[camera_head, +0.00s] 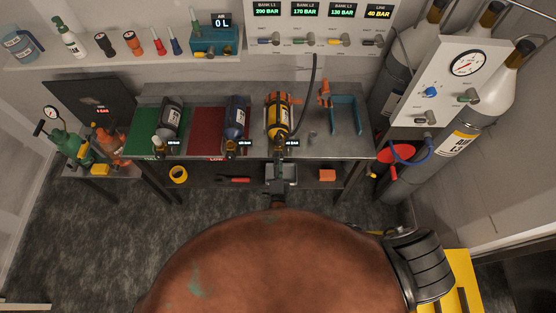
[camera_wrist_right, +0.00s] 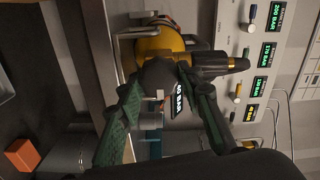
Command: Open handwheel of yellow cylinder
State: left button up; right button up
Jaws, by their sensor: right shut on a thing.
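The yellow cylinder (camera_head: 279,120) lies on the metal bench in the head view, its valve end toward me, with an orange band around its far part. In the right wrist view its yellow body (camera_wrist_right: 165,47) shows at the top, behind a dark round part. My right gripper (camera_head: 280,157) is at the valve end. In the right wrist view its two green-padded fingers (camera_wrist_right: 160,84) stand either side of the dark round valve part, closed on what appears to be the handwheel. My left gripper is not in view.
A blue cylinder (camera_head: 236,117) and a grey cylinder (camera_head: 170,118) lie to the left on red and green mats. A black hose (camera_head: 310,95) rises beside the yellow cylinder. The gauge panel (camera_head: 325,25) is behind the bench.

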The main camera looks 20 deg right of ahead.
jog(key=o, duration=1.2)
jog(key=shift+c, duration=0.2)
jog(key=v, duration=1.2)
